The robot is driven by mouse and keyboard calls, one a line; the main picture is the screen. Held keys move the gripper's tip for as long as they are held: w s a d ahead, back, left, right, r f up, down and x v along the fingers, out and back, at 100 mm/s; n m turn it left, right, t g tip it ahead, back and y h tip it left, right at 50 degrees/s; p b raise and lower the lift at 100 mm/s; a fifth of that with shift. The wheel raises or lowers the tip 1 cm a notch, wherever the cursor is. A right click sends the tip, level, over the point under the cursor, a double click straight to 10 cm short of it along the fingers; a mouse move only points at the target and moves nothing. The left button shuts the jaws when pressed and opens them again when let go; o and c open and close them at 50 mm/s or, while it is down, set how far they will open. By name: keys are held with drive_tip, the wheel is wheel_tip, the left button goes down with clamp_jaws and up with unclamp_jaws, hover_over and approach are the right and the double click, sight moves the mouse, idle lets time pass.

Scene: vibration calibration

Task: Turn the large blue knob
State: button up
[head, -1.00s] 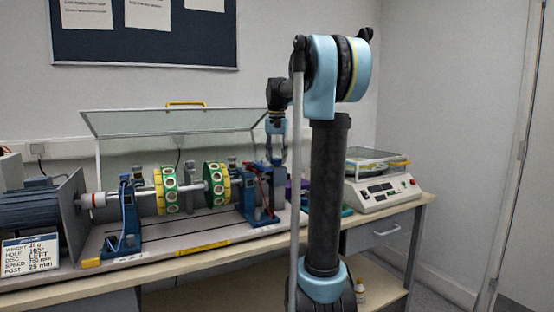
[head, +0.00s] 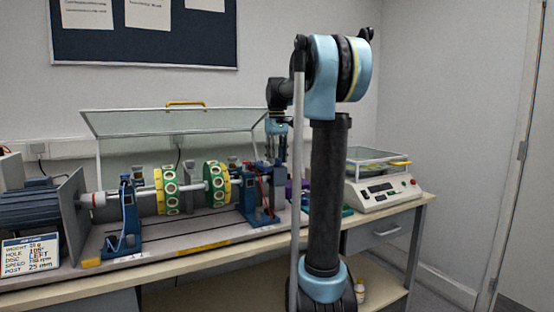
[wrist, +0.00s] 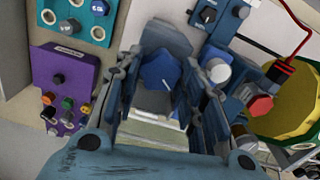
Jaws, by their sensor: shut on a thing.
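In the wrist view the large blue knob (wrist: 160,70) shows between the fingers of my gripper (wrist: 164,82), which is shut on it. The knob's faceted blue face is visible, and the fingers hide parts of its sides. In the head view my gripper (head: 276,128) hangs down behind the right end of the rotor rig, partly screened by the rig and my arm. I cannot make out the blue knob in the head view.
A purple box (wrist: 68,72) with several coloured sockets is at the wrist view's left. A scale (head: 382,190) stands at the bench's right end.

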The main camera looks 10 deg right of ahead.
drive_tip(key=shift+n, duration=0.5)
idle(0.3)
drive_tip(key=o, duration=1)
drive_tip(key=shift+o, duration=0.2)
wheel_tip(320, 180, up, 12)
drive_tip(key=shift+f, duration=0.1)
